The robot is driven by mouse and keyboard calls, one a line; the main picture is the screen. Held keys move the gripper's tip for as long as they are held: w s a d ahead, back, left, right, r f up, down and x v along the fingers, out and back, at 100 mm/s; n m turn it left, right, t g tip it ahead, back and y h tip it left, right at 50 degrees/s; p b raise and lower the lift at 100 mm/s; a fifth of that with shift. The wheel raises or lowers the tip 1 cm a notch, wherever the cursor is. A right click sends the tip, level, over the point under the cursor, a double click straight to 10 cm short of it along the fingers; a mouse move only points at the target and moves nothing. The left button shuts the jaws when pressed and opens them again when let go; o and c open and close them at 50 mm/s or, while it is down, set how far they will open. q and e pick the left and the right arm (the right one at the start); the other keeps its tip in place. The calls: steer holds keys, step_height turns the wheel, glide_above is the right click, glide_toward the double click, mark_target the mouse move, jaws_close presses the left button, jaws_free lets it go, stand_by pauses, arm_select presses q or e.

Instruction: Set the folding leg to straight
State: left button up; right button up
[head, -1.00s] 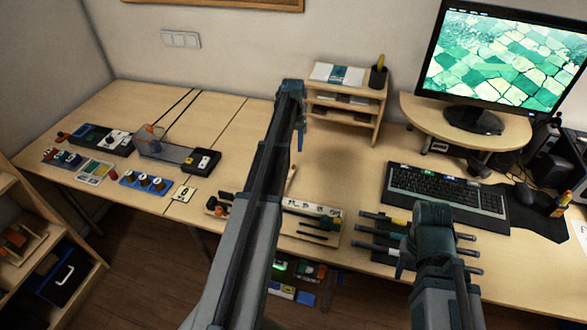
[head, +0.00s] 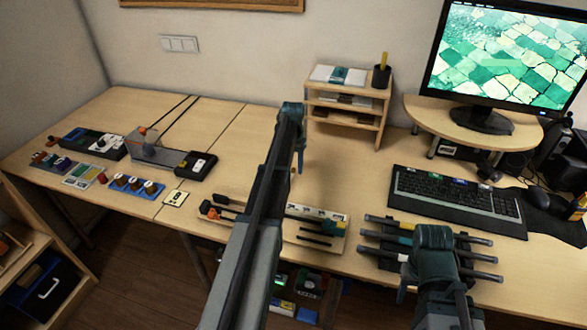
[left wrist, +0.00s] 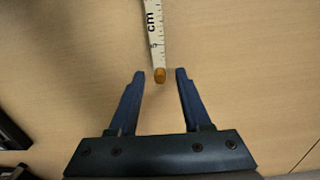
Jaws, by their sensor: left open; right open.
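In the left wrist view, a pale ruler-like leg (left wrist: 152,35) marked "cm", with an orange end (left wrist: 160,75), lies on the wooden table. It runs from the top edge down to between my left fingertips. My left gripper (left wrist: 160,73) is open, with a gap on each side of the orange end. In the head view my left gripper (head: 298,160) is over the middle of the table, and my arm hides most of the leg. The leg's other end and any hinge are out of sight. My right gripper (head: 425,268) is open and appears empty, above a rack of dark rods.
The rod rack (head: 375,252) and a tool tray (head: 335,235) lie along the front edge. A keyboard (head: 455,197) is at the right, and a small shelf (head: 345,105) stands behind. Electronic modules (head: 150,150) and a blue block with knobs (head: 135,187) are at the left.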

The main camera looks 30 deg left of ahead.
arm_select(q)
jaws_close()
stand_by(1.3)
